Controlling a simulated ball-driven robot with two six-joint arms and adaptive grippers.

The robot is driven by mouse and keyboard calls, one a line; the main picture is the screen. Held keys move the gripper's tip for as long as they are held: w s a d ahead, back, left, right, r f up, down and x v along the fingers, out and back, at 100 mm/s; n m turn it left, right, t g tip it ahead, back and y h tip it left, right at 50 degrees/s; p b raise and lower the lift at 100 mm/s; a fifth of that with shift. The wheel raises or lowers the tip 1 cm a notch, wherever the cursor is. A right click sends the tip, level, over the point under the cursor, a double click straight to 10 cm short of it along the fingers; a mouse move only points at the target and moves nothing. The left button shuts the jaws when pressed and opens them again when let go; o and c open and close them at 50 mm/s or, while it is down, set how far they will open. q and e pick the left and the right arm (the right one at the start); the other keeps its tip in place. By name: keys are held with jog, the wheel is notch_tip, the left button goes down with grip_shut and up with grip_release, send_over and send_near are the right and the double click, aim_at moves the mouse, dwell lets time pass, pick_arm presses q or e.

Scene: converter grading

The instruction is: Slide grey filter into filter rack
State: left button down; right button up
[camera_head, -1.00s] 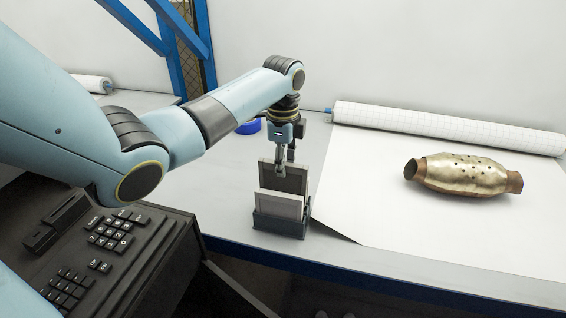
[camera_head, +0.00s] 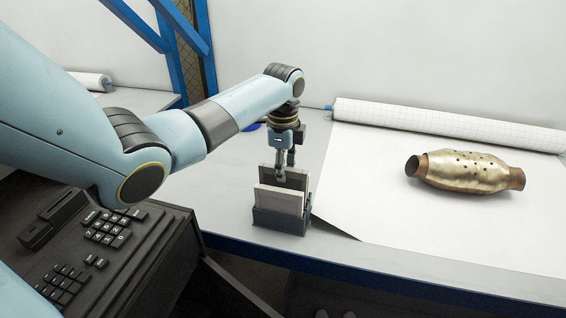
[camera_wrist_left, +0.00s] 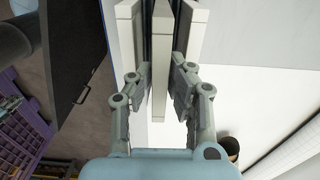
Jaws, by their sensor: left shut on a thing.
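The grey filter (camera_head: 296,180) is a flat panel with a dark grey face and a pale rim. It stands upright at the dark filter rack (camera_head: 281,222), behind a paler panel (camera_head: 280,200) in the front of the rack. My left gripper (camera_head: 281,176) comes down from above and is shut on the grey filter near its top edge. The left wrist view shows the gripper's fingers (camera_wrist_left: 155,75) around the middle panel (camera_wrist_left: 160,60), with other pale-edged panels on both sides. The filter's lower part is hidden by the front panel and rack. My right gripper is out of view.
A brass converter (camera_head: 465,171) lies on white paper (camera_head: 400,215) to the right, with a paper roll (camera_head: 450,125) behind. A black keypad machine (camera_head: 110,235) stands at the lower left. The table's front edge (camera_head: 330,263) runs close to the rack.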

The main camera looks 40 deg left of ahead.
pick_arm(q)
jog(key=shift+f+b, duration=0.9)
jog(key=shift+f, duration=0.85)
jog(key=c, duration=1.2)
grip_release()
jog(key=o, duration=0.3)
